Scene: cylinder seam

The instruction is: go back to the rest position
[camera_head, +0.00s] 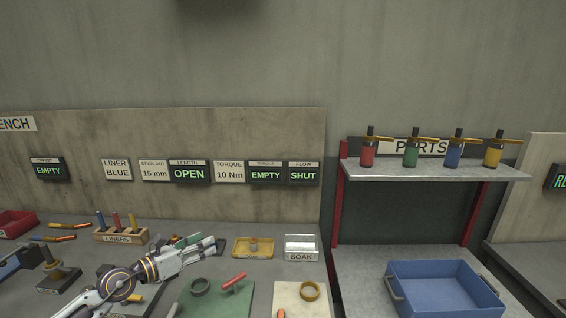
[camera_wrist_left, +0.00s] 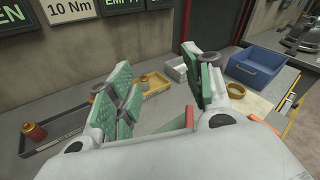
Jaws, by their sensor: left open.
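My left arm comes in from the lower left in the head view, and its gripper (camera_head: 205,243) is above the bench, left of the yellow tray (camera_head: 253,247). In the left wrist view the gripper (camera_wrist_left: 160,88) shows two green-padded fingers spread well apart. The gap between them holds nothing that I can make out; the bench shows through it. My right gripper is in neither view.
A liner rack (camera_head: 121,236) stands behind my left arm. A green mat (camera_head: 190,300) with a ring and a red rod, and a SOAK box (camera_head: 301,248), lie to the right. A blue bin (camera_head: 445,290) sits below the PARTS shelf (camera_head: 430,172).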

